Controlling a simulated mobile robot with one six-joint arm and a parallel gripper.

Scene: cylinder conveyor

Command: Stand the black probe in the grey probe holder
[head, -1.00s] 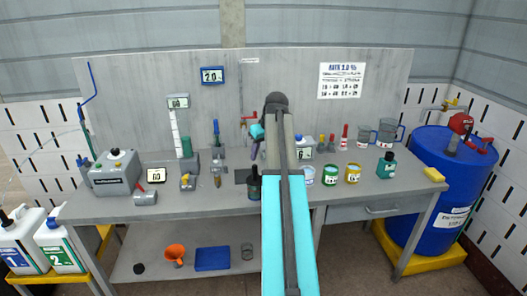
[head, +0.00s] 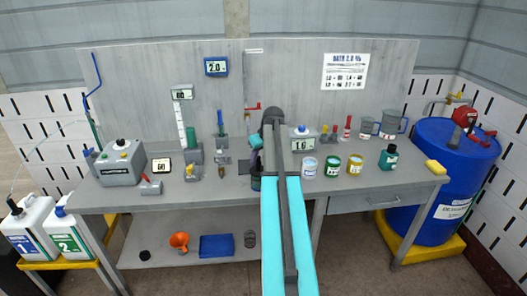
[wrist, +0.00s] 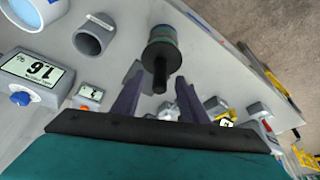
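The black probe (wrist: 160,66) shows in the wrist view as a black stem rising from a dark cup with a green band (wrist: 163,41). My gripper (wrist: 160,76) is open, its two dark fingers apart on either side of the stem's near end; nothing is visibly clamped. In the head view, my gripper (head: 256,160) is low over the bench, just above the dark cup (head: 256,184), and my arm hides part of both. A hollow grey cylinder (wrist: 82,43), apparently the grey probe holder, stands left of the cup in the wrist view. I cannot find it in the head view.
A meter (head: 302,143) stands behind, right of my arm. White (head: 309,168), green (head: 333,167) and yellow (head: 355,166) labelled cups stand to the right. A grey box (head: 120,164) and small stands occupy the left bench. A blue drum (head: 430,180) is beyond the right end.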

